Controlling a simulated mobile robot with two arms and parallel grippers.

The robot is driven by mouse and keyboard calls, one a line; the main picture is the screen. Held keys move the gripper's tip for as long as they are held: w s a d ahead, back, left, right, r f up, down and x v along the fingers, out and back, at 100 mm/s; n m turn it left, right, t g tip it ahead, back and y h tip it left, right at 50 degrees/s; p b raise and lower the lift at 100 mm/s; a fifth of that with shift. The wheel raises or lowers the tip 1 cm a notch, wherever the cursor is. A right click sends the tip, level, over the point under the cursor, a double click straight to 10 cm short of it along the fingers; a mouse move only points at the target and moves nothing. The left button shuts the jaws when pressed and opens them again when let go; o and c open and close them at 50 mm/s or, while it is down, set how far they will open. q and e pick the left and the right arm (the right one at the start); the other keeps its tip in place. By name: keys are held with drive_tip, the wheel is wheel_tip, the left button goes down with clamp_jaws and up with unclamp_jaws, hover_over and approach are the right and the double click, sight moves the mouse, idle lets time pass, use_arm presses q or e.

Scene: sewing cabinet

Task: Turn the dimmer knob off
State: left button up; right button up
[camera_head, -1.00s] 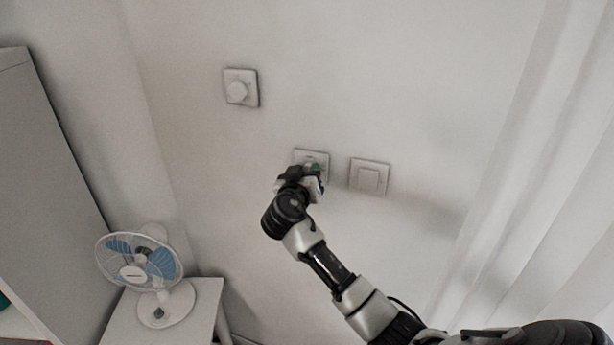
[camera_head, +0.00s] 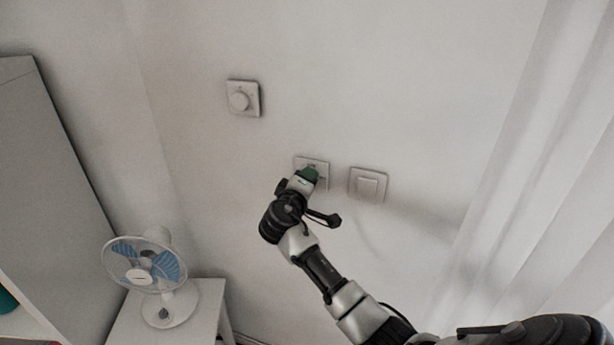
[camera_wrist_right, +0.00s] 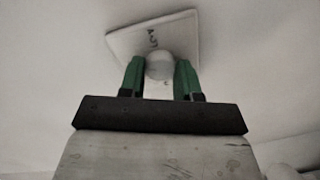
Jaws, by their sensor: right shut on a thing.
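A white square wall plate (camera_head: 301,162) with a round knob is at the centre of the head view. My right gripper (camera_head: 309,174) is at this plate and hides its knob there. In the right wrist view the pale round knob (camera_wrist_right: 159,66) sits between the green fingertips of my right gripper (camera_wrist_right: 160,78), which is shut on it. The plate (camera_wrist_right: 190,35) behind it bears small dark markings and appears tilted in this view. My left gripper is not in view.
Another wall plate with a round knob (camera_head: 239,101) is up and to the left. A flat rocker switch (camera_head: 367,186) is close on the right. A fan (camera_head: 145,266) stands on a small white table (camera_head: 207,318) at lower left. Curtains (camera_head: 530,180) hang on the right.

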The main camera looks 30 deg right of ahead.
drive_tip(key=shift+n+g+p, duration=0.3)
drive_tip(key=shift+n+p, duration=1.2)
drive_tip(key=shift+n, duration=1.2)
drive_tip(key=shift+f, duration=0.1)
drive_tip(key=o, duration=0.9)
drive_tip(key=shift+w+a, duration=0.1)
drive_tip(key=shift+o, duration=0.2)
